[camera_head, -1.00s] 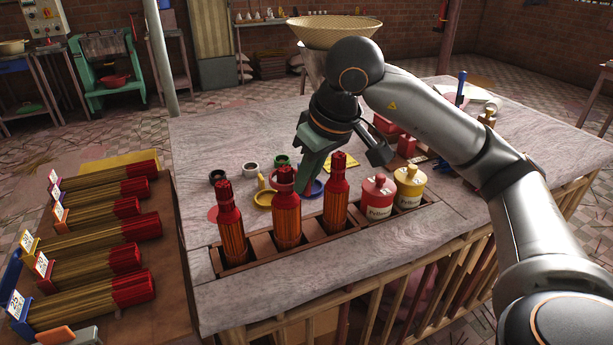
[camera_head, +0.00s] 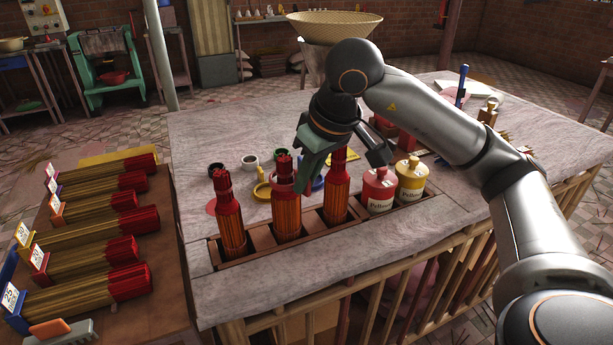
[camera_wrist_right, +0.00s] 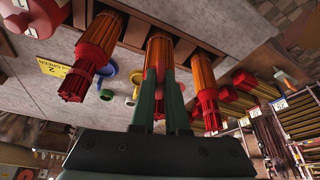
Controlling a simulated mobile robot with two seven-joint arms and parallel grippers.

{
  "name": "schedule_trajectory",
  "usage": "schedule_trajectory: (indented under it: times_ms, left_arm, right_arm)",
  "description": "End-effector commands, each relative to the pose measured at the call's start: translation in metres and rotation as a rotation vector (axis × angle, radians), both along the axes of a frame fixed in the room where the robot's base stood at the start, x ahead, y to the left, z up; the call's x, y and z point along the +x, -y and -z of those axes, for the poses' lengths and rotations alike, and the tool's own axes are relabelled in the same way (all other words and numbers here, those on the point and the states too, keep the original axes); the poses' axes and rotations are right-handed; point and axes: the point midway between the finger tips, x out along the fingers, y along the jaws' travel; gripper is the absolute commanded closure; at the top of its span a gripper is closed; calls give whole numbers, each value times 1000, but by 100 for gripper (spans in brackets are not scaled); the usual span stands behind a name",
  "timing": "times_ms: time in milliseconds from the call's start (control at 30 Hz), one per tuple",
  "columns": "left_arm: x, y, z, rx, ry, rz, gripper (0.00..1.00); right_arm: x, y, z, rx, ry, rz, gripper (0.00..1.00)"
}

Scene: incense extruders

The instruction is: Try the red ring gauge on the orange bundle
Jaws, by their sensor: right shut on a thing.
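Three upright bundles of orange sticks with red tops stand in a slotted wooden rack: left (camera_head: 230,225), middle (camera_head: 287,215) and right (camera_head: 336,205). In the head view my right gripper (camera_head: 302,182) is at the upper part of the middle bundle, its fingers pointing down. In the right wrist view its green fingers (camera_wrist_right: 161,105) are close together, in front of the middle bundle (camera_wrist_right: 160,55). Red shows beside the fingers and fits the red ring gauge (camera_wrist_right: 151,76). The fingers hide much of it; I cannot tell whether it is around the bundle. My left gripper is not in view.
Black (camera_head: 216,169), white (camera_head: 250,162), green, yellow (camera_head: 262,191) and blue rings lie behind the rack. A side table at left holds several lying bundles (camera_head: 90,240).

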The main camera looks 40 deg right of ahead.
Motion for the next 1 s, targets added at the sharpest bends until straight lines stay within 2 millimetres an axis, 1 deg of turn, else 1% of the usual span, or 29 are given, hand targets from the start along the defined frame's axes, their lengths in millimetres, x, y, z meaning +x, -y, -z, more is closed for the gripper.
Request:
schedule_trajectory:
  times_ms: [733,1000]
  left_arm:
    - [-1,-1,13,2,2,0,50]
    - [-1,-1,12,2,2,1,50]
  right_arm:
    - [0,0,20,0,1,0,100]
    - [0,0,19,0,0,0,100]
